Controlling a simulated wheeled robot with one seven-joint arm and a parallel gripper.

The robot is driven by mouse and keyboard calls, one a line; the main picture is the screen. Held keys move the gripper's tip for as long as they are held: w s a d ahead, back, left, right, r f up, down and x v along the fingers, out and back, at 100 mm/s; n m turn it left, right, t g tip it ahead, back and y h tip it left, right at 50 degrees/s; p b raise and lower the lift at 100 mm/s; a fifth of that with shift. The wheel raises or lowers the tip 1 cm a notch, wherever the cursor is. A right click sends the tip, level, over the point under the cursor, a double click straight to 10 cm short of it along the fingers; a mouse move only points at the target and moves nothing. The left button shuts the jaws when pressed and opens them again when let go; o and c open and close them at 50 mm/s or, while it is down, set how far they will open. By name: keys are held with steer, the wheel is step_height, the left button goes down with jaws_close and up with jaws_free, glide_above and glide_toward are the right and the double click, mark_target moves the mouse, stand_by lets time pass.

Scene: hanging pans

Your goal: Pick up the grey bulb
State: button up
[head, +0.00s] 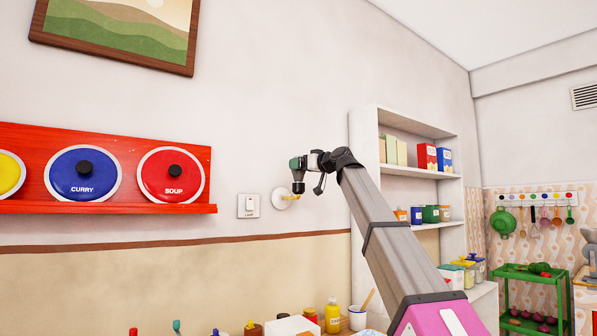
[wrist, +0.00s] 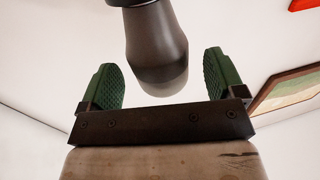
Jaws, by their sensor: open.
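The grey bulb (wrist: 157,48) is dark and smooth with a paler rounded end. In the wrist view it lies between my gripper's two green, textured fingers, its rounded end towards the palm. Clear gaps show on both sides, so the fingers are apart from it. The bulb's other end meets a dark socket (wrist: 128,2) at the top edge. In the head view my gripper (head: 296,163) is at the wall lamp, just above its dark holder (head: 298,187) on a yellow arm. The bulb is too small to make out clearly there.
A light switch (head: 248,206) is left of the lamp's white wall plate (head: 281,199). A red rack (head: 110,208) with pan lids hangs further left. A white shelf unit (head: 365,160) stands to the right. Bottles and a mug (head: 357,318) stand below.

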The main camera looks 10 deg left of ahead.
steer(key=x, duration=0.2)
steer(key=shift+w+a, duration=0.15)
steer(key=shift+a, duration=0.1)
steer(key=shift+c, duration=0.3)
steer(key=c, duration=1)
steer(key=shift+r, duration=0.1)
